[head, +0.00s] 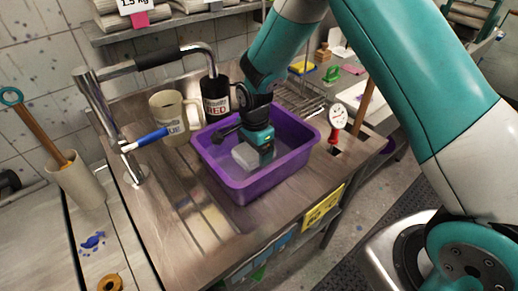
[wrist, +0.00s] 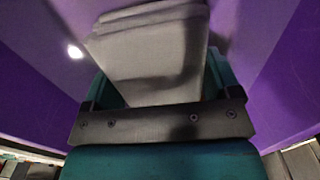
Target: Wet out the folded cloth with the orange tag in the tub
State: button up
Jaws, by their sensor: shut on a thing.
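The purple tub (head: 305,148) stands on the worktop, and its walls fill both sides of the wrist view (wrist: 275,60). My gripper (head: 256,152) reaches down inside the tub. It is shut on a pale grey folded cloth, which shows between the fingers in the wrist view (wrist: 150,55) and low in the tub in the head view (head: 243,156). No orange tag is visible on the cloth. I cannot tell where the water surface is or how much of the cloth is wet.
A cream mug (head: 168,118) and a black mug (head: 215,95) stand behind the tub. A tap (head: 150,60) with a blue-handled lever (head: 152,138) is at the left. A white dial thermometer (head: 338,115) stands to the right. The worktop's front left is clear.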

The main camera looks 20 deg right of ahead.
jog(key=shift+s+d, duration=0.35)
jog(key=shift+d, duration=0.35)
jog(key=shift+w+a, duration=0.4)
jog(key=shift+a, duration=0.35)
notch_tip(320, 180, up, 9)
jog(key=p, duration=0.7)
jog(key=shift+r, duration=0.2)
jog(key=shift+r, duration=0.15)
dwell(2.4)
notch_tip(320, 180, up, 5)
jog(key=p, duration=0.3)
jog(key=shift+p, duration=0.4)
